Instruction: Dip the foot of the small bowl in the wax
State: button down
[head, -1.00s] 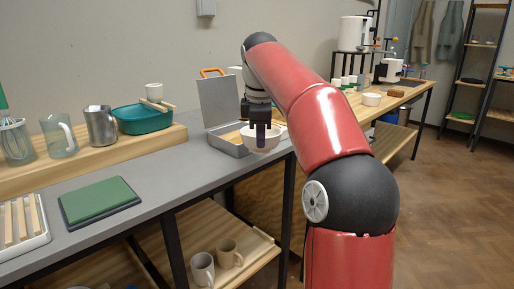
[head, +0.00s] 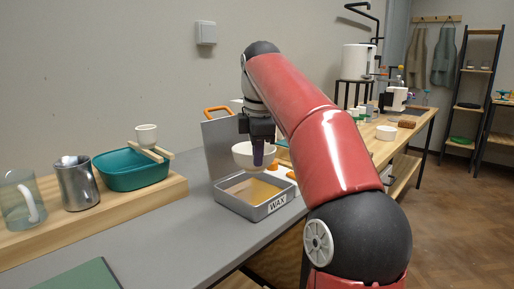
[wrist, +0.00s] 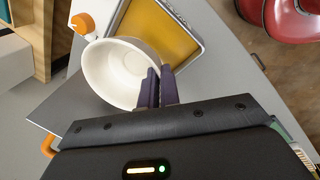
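The small white bowl (head: 243,153) is upright in my gripper (head: 257,160), above the wax tray. My gripper (wrist: 157,88) is shut on the bowl's wall, with the dark fingers at its rim in the wrist view. The bowl (wrist: 104,72) looks empty inside; its foot is hidden from the wrist view. The wax tray (head: 272,207) is a grey open box labelled WAX with amber wax (head: 252,190) in it. In the head view the bowl hangs over the tray's back part, apart from the wax. The wax (wrist: 158,32) also shows beyond the bowl in the wrist view.
The tray's grey lid (head: 222,147) stands up behind it. An orange knob (head: 271,168) is at its right. On the wooden shelf at left stand a teal basin (head: 130,172) with a cup on sticks, a metal pitcher (head: 76,183) and a glass jug (head: 20,200).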

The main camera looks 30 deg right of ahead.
jog(key=shift+s+a+b+x, duration=0.15)
jog(key=shift+b+x, duration=0.3)
jog(key=shift+x, duration=0.55)
jog(key=shift+s+b+x, duration=0.25)
jog(key=shift+b+x, duration=0.25)
jog(key=shift+x, duration=0.5)
jog(key=shift+s+a+b+x, duration=0.15)
jog(key=shift+b+x, duration=0.3)
jog(key=shift+x, duration=0.55)
jog(key=shift+s+b+x, duration=0.25)
jog(key=shift+b+x, duration=0.5)
jog(key=shift+x, duration=0.35)
jog(key=shift+w+p+v, duration=0.15)
jog(key=shift+p+v, duration=0.6)
jog(key=shift+p, duration=0.1)
jog(key=shift+w+p+v, duration=0.15)
jog(key=shift+p+v, duration=0.6)
jog(key=shift+p, duration=0.1)
jog(key=shift+d+r, duration=0.1)
